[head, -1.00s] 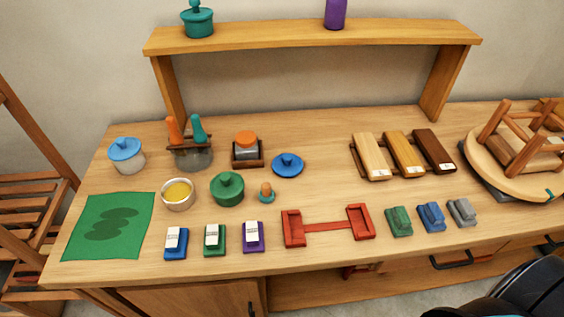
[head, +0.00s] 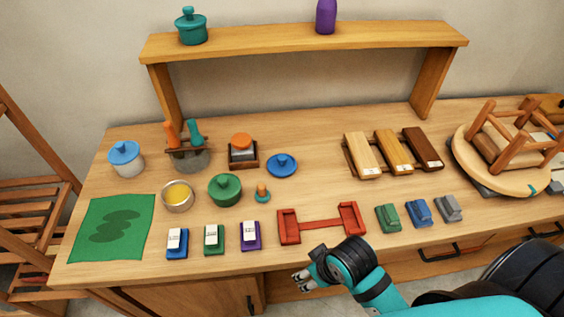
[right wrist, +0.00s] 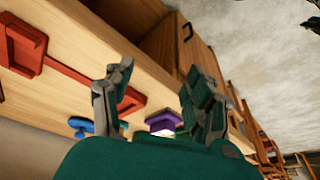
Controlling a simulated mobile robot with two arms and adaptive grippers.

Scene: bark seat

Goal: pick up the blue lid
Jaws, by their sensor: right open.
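A round blue lid (head: 282,165) with a knob lies flat on the bench, right of the orange-topped jar. Another blue lid (head: 125,152) sits on a pale jar at the far left. My right gripper (head: 300,281) is below the bench's front edge in the picture, well apart from both lids. It is open and empty; its two spread fingers also show in the right wrist view (right wrist: 157,88). My left gripper is not in view.
A red holder (head: 320,224) lies near the front edge, between my right gripper and the flat lid. A green pot (head: 225,189) and a small orange-knobbed piece (head: 262,193) stand left of that lid. Wooden blocks (head: 390,152) lie right of it. A shelf (head: 300,39) spans the back.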

